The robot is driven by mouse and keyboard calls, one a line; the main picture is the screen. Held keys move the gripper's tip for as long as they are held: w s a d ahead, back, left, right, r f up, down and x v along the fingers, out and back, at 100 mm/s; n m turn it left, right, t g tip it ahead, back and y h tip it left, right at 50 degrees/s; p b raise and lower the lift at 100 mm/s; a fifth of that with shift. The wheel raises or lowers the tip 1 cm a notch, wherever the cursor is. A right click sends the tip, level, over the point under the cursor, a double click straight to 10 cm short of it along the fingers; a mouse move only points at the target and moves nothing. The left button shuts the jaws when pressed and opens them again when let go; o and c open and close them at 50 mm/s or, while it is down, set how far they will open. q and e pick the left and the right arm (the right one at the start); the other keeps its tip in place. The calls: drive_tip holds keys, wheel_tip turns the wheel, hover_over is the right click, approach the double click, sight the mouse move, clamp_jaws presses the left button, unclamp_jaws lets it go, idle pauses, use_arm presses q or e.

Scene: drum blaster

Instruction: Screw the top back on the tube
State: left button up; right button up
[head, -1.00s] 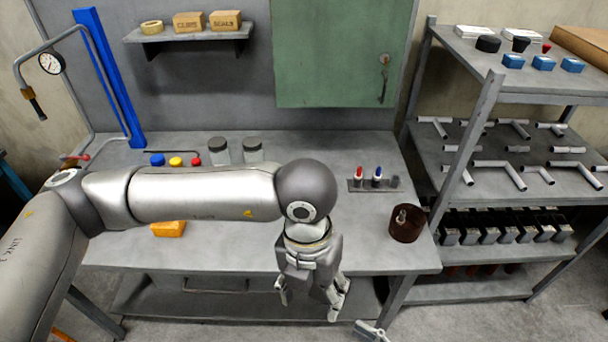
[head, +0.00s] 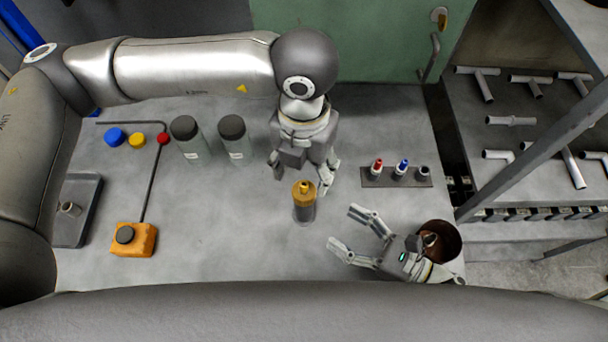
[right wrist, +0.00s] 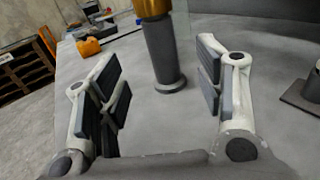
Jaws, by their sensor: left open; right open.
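The tube (head: 304,214) is a dark grey cylinder standing upright on the bench. A brass-coloured top (head: 303,190) with a small knob sits on its upper end; I cannot tell whether it is screwed tight. My left gripper (head: 300,176) is open, pointing down just above and behind the top, fingers to either side. My right gripper (head: 346,229) is open and low, to the right of the tube and facing it. In the right wrist view the tube (right wrist: 163,55) stands ahead, between the spread fingers (right wrist: 162,82) and beyond them, with the brass top (right wrist: 152,7) cut by the frame edge.
A brown round bin (head: 438,240) stands close behind my right gripper. A small rack (head: 395,178) with red and blue pieces is at the right. Two lidded jars (head: 232,140) stand left of my left gripper. An orange block (head: 133,240) and grey tray (head: 75,215) lie left.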

sight(312, 207)
drive_tip(key=shift+w+r, duration=0.1)
idle(0.3)
drive_tip(key=x, duration=1)
drive_tip(key=shift+w+a, duration=0.2)
drive_tip(key=shift+a, duration=0.15)
drive_tip(key=shift+c, duration=0.4)
clamp_jaws()
